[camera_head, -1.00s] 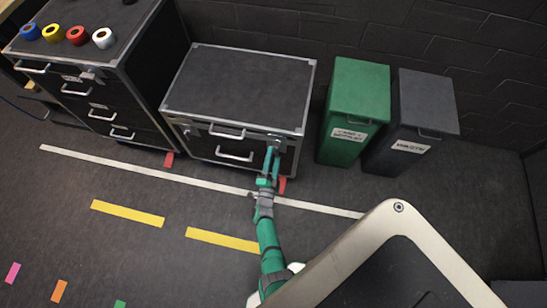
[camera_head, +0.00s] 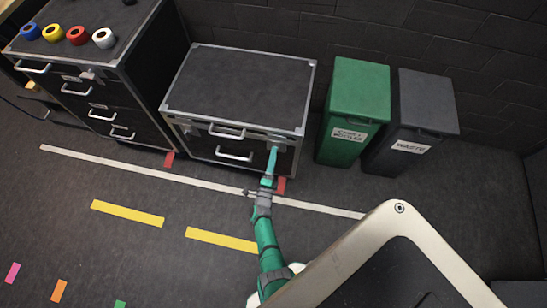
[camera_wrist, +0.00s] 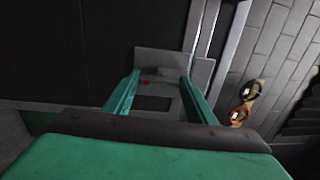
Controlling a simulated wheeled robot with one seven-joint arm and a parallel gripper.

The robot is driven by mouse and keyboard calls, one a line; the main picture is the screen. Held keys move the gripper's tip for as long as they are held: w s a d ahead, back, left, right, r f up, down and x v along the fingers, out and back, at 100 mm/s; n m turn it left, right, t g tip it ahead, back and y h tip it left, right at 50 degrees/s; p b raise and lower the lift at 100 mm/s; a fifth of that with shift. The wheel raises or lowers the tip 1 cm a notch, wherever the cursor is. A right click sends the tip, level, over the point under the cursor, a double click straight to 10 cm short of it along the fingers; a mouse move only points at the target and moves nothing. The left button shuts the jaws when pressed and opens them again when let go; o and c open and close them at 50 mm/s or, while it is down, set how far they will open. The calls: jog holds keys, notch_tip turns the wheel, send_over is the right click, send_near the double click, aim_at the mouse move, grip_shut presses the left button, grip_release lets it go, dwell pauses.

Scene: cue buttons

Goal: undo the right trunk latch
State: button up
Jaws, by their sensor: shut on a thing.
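The trunk (camera_head: 238,85) is a black case with grey metal edges, its lid down. Its right latch (camera_head: 279,139) is a small grey plate on the front near the right corner, partly covered by my gripper. In the wrist view the latch (camera_wrist: 172,64) is a grey plate with a small red mark, between my two green fingers. My gripper (camera_head: 274,151) reaches the latch from the front, and it also shows in the wrist view (camera_wrist: 160,84). It is shut on the latch. Whether the latch is undone cannot be told.
The trunk's left latch (camera_head: 190,130) and handles are on the same front. A taller black drawer case (camera_head: 105,110) with coloured rings on top stands left. A green bin (camera_head: 357,95) and a grey waste bin (camera_head: 425,105) stand right. The floor in front is open.

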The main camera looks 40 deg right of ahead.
jog(key=shift+s, duration=0.15)
jog(key=o, duration=1)
jog(key=shift+o, duration=0.2)
jog(key=v, duration=1)
jog(key=shift+a, duration=0.35)
jog(key=shift+a+f, duration=0.1)
jog(key=shift+s, duration=0.15)
